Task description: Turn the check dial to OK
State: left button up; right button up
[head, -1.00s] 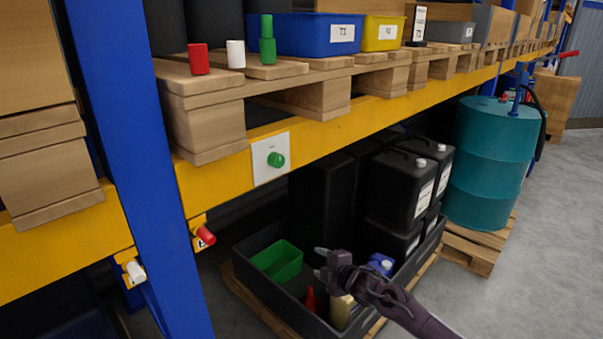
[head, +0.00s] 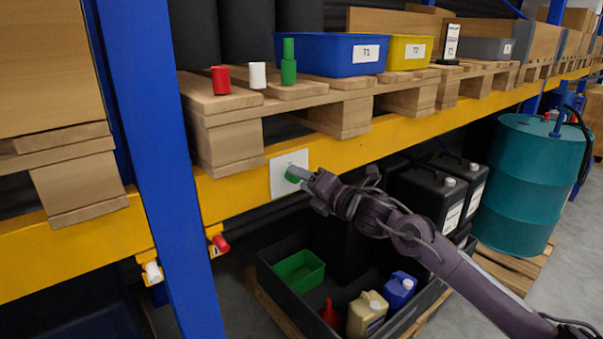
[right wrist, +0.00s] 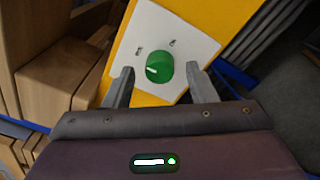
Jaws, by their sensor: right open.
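The check dial is a green round knob (right wrist: 160,68) on a white plate (head: 286,163) fixed to the yellow shelf beam. In the right wrist view it carries a white pointer mark, and small marks too small to read are printed on the plate. My right gripper (head: 300,174) is at the dial in the head view and partly covers it. In the right wrist view the right gripper (right wrist: 160,85) is open, one finger on each side of the knob. I cannot tell whether the fingers touch it. My left gripper is not in view.
A wooden pallet (head: 233,122) above the beam holds red, white and green cylinders, a blue bin (head: 330,55) and a yellow bin (head: 407,48). A blue upright (head: 150,130) stands left. Below is a black tray (head: 283,292) with containers; a teal drum (head: 527,170) stands right.

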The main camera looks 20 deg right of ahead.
jog(key=shift+w+a, duration=0.3)
jog(key=shift+w, duration=0.2)
jog(key=c, duration=1)
jog(key=shift+o, duration=0.2)
